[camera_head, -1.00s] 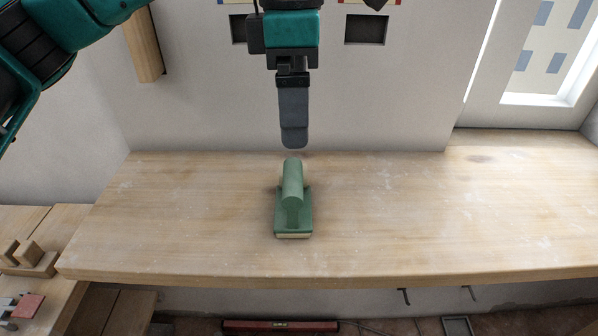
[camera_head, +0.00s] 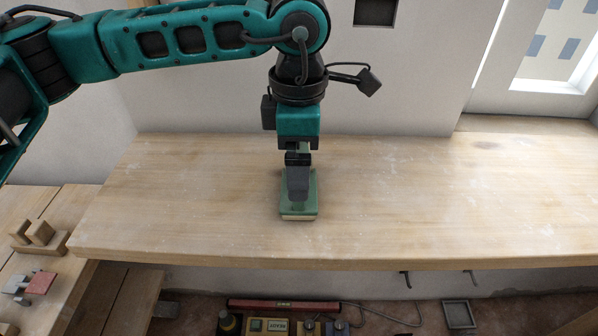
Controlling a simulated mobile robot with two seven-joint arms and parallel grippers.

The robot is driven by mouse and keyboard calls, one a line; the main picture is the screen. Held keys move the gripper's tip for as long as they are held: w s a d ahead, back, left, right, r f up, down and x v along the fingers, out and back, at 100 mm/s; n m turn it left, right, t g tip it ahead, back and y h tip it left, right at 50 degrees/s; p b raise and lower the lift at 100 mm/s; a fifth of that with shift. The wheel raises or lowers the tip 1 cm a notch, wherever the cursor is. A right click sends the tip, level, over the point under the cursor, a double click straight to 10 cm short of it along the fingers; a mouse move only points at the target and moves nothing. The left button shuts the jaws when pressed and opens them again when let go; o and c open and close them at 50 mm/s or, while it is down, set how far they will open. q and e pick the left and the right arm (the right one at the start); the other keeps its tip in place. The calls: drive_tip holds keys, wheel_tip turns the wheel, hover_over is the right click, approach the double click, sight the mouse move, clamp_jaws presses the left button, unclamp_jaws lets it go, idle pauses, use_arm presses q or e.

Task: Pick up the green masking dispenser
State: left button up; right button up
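The green masking dispenser (camera_head: 299,212) lies on the wooden bench, a flat green block with a pale underside. Its rounded handle is now mostly hidden behind my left gripper (camera_head: 298,190). My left gripper points straight down, with its grey fingers over the handle. I see the fingers edge-on, one in front of the other, so I cannot tell whether they are open or shut on the handle. The dispenser rests flat on the bench. My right gripper is not in view.
The wooden bench (camera_head: 420,200) is clear on both sides of the dispenser. A white wall stands behind it, with a window at the upper right. A red level (camera_head: 283,306) and other items lie on the floor.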

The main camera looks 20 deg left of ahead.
use_arm(q)
drive_tip(key=shift+f, duration=0.3)
drive_tip(key=shift+c, duration=0.5)
drive_tip(key=shift+r, duration=0.1)
drive_tip(key=c, duration=0.7)
wheel_tip(320, 180, up, 20)
drive_tip(key=o, duration=0.7)
drive_tip(key=shift+c, duration=0.2)
drive_tip(key=c, duration=0.7)
